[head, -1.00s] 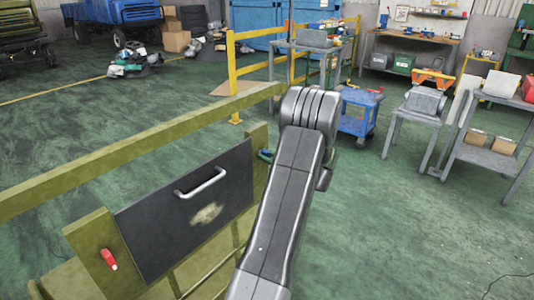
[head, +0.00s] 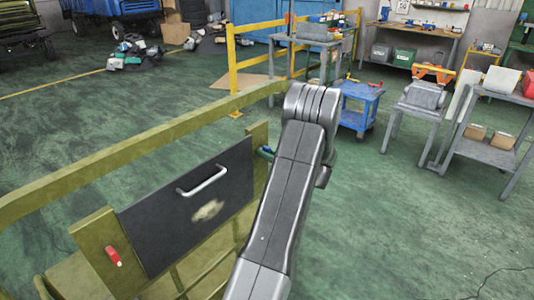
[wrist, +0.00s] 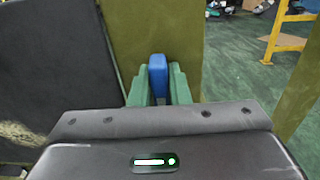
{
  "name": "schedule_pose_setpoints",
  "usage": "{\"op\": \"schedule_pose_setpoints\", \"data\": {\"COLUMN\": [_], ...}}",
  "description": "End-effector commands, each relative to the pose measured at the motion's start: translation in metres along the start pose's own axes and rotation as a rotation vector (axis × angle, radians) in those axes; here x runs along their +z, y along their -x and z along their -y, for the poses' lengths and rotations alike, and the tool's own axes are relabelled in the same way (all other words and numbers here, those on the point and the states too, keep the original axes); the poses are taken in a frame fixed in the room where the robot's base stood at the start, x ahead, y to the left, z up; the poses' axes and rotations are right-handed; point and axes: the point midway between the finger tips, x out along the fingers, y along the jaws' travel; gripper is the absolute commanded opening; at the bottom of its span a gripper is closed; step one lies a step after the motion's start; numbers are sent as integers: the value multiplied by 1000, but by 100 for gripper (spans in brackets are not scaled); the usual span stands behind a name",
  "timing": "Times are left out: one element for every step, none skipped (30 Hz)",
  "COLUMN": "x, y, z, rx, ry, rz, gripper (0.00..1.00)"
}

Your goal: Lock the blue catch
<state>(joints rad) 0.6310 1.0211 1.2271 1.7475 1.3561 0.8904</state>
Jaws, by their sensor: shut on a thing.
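The blue catch (wrist: 157,72) stands upright between the two green fingers of my gripper (wrist: 158,88) in the wrist view, and the gripper is shut on it. The catch is mounted beside the dark panel (wrist: 45,70), on an olive post. In the head view the panel (head: 160,225) has a silver handle and a worn pale patch. A bit of blue and green (head: 266,154) shows at the panel's right edge, mostly hidden behind my arm. A red catch (head: 113,256) sits on the post at the panel's left.
An olive rail (head: 130,150) runs above the panel. A blue cart (head: 358,110), grey tables and a yellow barrier (head: 233,75) stand further back.

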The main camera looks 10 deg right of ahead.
Motion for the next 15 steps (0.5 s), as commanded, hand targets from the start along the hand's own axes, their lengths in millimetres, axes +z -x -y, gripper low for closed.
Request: {"op": "schedule_pose_setpoints", "data": {"x": [-1, -1, -1, -1, -1, -1, -1, -1, -1, -1, -1, -1, 0, 0, 0], "y": [0, 0, 0, 0, 0, 0, 0, 0, 0, 0, 0, 0, 0, 0, 0], "z": [0, 0, 0, 0, 0, 0, 0, 0, 0, 0, 0, 0, 0, 0, 0], "rx": [0, 0, 0, 0, 0, 0, 0, 0, 0, 0, 0, 0, 0, 0, 0], "ry": [-1, -1, -1, -1, -1, 0, 0, 0, 0, 0, 0, 0, 0, 1, 1], "rz": [-2, -2, -2, -2, -2, -2, -1, -1, -1, -1, -1, -1, -1, -1, -1], "gripper": [0, 0, 0, 0, 0, 22, 28, 34, 36, 36, 36, 36, 36, 36, 36]}}
